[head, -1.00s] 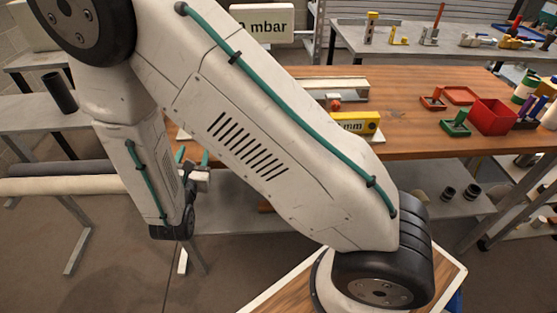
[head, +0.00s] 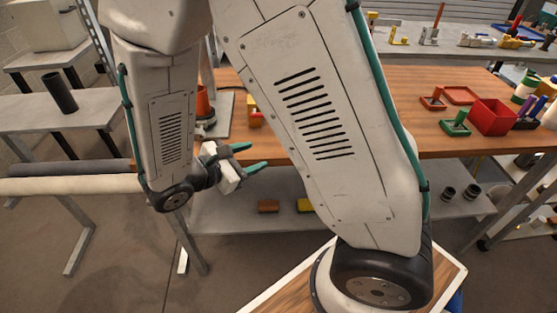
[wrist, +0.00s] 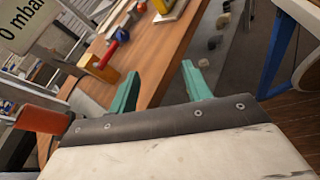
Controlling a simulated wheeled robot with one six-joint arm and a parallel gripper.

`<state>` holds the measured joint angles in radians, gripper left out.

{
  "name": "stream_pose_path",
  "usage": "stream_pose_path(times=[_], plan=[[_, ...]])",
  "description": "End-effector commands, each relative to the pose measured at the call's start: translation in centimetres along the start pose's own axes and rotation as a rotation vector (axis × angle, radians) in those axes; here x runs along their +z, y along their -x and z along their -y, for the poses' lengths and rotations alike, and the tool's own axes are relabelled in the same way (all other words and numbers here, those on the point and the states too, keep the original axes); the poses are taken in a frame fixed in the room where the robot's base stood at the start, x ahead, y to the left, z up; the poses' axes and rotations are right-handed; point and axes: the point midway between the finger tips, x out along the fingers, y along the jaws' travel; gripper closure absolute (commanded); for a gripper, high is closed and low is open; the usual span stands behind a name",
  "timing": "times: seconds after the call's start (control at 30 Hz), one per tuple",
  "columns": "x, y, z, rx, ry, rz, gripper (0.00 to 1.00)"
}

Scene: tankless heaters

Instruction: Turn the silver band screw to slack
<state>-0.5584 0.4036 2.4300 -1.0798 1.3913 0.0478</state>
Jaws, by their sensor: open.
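My gripper (head: 250,157) is open, its two green fingers apart with nothing between them. It is beside the front edge of the wooden workbench (head: 460,135), near the bench's left end. In the wrist view the open fingers (wrist: 160,75) point toward the bench edge. I cannot make out the silver band screw in either view. My own arm hides much of the bench's left part in the head view.
An orange cylinder (head: 203,103) stands at the bench's left end, partly hidden. The wrist view shows a "0 mbar" sign (wrist: 28,24) and a yellow block (wrist: 98,66). A red box (head: 493,117) stands on the bench's right. A lower shelf (head: 350,200) lies under the bench.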

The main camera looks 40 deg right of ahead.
Motion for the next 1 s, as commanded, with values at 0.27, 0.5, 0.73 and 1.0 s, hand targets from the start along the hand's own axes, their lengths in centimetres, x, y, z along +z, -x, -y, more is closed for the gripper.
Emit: stream_pose_path(times=[0.27, 0.5, 0.73, 1.0], plan=[[3.7, -0.1, 3.1, -0.258, -0.173, -0.088, 0.51], [6.1, 0.5, 5.4, -0.458, -0.318, -0.176, 0.51], [7.8, 1.5, 7.0, -0.612, -0.444, -0.259, 0.51], [8.6, 2.2, 7.8, -0.694, -0.514, -0.310, 0.51]])
